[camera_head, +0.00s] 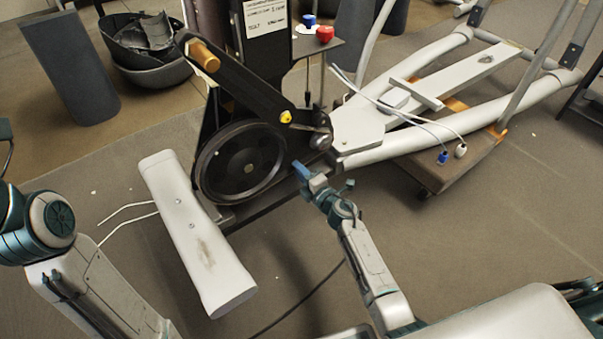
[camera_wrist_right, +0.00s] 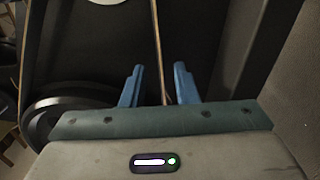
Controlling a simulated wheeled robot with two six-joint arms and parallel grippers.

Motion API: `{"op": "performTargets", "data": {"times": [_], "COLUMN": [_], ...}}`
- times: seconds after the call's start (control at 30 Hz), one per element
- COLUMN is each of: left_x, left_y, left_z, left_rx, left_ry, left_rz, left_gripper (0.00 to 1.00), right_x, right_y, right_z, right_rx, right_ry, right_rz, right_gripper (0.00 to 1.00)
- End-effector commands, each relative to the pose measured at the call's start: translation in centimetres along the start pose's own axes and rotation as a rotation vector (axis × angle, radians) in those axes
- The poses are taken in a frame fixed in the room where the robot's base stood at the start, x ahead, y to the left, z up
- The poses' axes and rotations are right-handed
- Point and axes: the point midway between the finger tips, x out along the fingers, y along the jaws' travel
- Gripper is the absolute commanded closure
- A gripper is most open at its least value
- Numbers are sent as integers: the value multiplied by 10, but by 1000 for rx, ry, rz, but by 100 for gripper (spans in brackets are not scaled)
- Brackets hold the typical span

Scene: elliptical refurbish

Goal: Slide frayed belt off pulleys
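The large black pulley wheel (camera_head: 240,162) sits upright on the elliptical's frame. A small metallic pulley (camera_head: 320,141) is to its right. My right gripper (camera_head: 302,170) is just right of the large wheel and below the small pulley. In the right wrist view its two blue fingers (camera_wrist_right: 157,85) are apart. A thin tan strand (camera_wrist_right: 157,45), which may be the edge of the frayed belt, runs up between them; I cannot tell whether they touch it. The belt is not clearly distinguishable in the head view. My left arm enters from the left; its gripper is out of view.
A long white cover (camera_head: 195,235) lies in front of the wheel. A black crank arm with a tan handle (camera_head: 203,56) crosses above the wheel. A small shelf holds a red item (camera_head: 324,34) and a blue one (camera_head: 309,19). White frame rails (camera_head: 430,145) rest on a wheeled dolly.

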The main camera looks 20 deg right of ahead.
Motion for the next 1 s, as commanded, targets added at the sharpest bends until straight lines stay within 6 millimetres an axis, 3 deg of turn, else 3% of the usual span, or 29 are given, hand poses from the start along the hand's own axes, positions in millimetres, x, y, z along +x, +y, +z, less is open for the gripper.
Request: {"op": "performTargets", "data": {"times": [0.97, 1.0], "left_x": [-2, -2], "left_y": [0, 0], "left_z": [0, 0], "left_rx": [1, 1], "left_ry": [-3, -3], "left_rz": [1, 1], "left_gripper": [100, 100], "right_x": [14, 14], "right_y": [0, 0], "right_z": [0, 0], "right_rx": [0, 0], "right_ry": [0, 0], "right_rz": [0, 0], "right_gripper": [73, 81]}}
